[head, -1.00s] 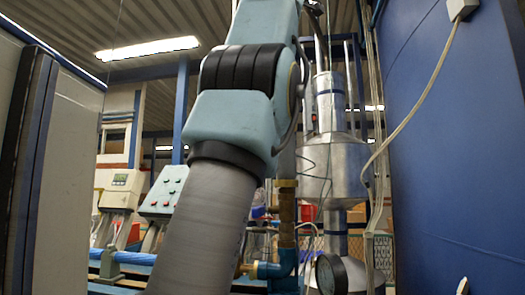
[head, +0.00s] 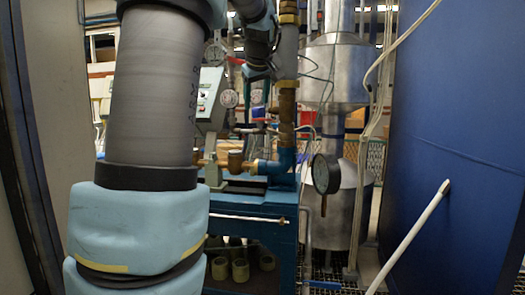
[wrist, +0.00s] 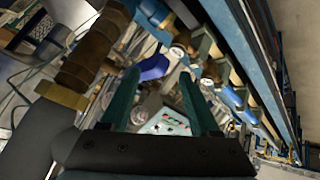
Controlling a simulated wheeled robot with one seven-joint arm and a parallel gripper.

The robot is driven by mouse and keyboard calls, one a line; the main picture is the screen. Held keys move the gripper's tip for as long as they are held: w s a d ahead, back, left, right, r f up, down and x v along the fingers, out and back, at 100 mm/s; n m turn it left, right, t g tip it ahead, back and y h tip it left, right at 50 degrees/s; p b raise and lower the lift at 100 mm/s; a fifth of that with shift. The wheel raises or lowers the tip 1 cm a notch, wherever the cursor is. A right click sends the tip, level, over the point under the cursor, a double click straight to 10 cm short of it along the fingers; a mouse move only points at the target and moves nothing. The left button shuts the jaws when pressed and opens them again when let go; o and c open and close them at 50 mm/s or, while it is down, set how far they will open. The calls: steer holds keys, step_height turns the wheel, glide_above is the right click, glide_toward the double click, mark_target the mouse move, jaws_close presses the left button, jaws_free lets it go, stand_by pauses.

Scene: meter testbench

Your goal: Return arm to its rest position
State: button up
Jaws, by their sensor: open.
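My gripper (wrist: 160,76) shows in the wrist view with its two dark green fingers apart and nothing between them. The control box (wrist: 165,124) with coloured buttons shows beyond the gap. In the head view my grey and light blue arm rises on the left and bends over at the top. The gripper seems to hang near the upper middle of the head view, partly lost among the pipes behind it.
A vertical pipe (head: 287,100) with brass fittings stands close right of my arm's end. A round gauge (head: 326,173), a silver tank (head: 333,75) and a blue wall (head: 455,130) stand further right. A blue bench (head: 262,235) is below. A grey panel (head: 50,110) is at the left.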

steer(key=s+a+f+m+g, duration=0.2)
steer(key=s+f, duration=0.5)
steer(key=f, duration=0.3)
steer(key=s+a+f+m+g, duration=0.1)
steer(key=s+f+m+g, duration=0.1)
steer(key=s+f, duration=0.65)
steer(key=s+a+f+m+g+h, duration=0.1)
steer(key=s+a+f+m+g, duration=0.1)
steer(key=s+f, duration=1.1)
steer(key=shift+f+m+g+p, duration=0.3)
steer(key=shift+m+p, duration=0.15)
steer(key=shift+m, duration=0.25)
